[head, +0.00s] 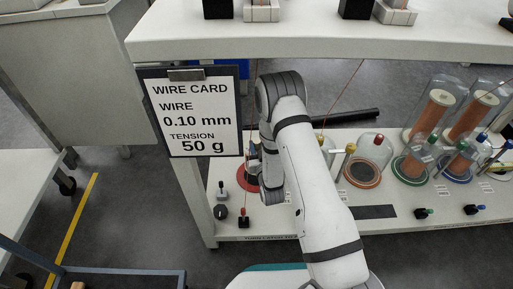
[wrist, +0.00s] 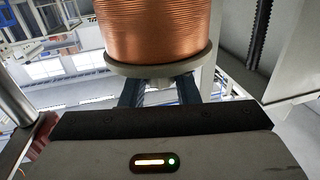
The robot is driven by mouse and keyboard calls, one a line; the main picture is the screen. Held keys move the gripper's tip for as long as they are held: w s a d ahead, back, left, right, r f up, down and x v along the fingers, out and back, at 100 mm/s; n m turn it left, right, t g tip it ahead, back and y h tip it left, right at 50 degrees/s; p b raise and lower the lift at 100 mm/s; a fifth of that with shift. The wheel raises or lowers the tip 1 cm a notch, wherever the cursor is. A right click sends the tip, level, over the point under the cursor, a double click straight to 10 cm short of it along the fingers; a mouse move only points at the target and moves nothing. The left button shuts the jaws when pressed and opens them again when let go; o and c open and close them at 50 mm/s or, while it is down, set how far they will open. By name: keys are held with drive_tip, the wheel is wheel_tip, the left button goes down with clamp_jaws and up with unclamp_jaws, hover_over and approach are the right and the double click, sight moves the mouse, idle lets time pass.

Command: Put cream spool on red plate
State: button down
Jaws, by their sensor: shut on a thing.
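The spool is wound with copper wire (wrist: 155,38) and has a pale cream-grey lower flange (wrist: 160,69). It fills the top of the wrist view, looks upright, and its upper end is out of frame. My gripper (wrist: 159,92) is shut on the spool below the flange, with a dark finger on each side. The red plate (head: 243,178) lies on the lower shelf in the head view, just left of my arm and partly hidden by it. My gripper and the held spool are mostly hidden behind the arm there, so I cannot tell whether the spool touches the plate.
A wire card (head: 196,112) hangs left of the arm. Clear-covered copper spools (head: 432,115) stand on coloured bases at the right. An orange-rimmed base (head: 362,174) sits right of my arm. Small knobs (head: 244,218) line the front edge. The upper shelf (head: 300,38) overhangs.

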drive_tip(key=shift+f+b, duration=1.2)
drive_tip(key=shift+f, duration=1.8)
drive_tip(key=c, duration=1.1)
unclamp_jaws()
drive_tip(key=shift+f, duration=0.1)
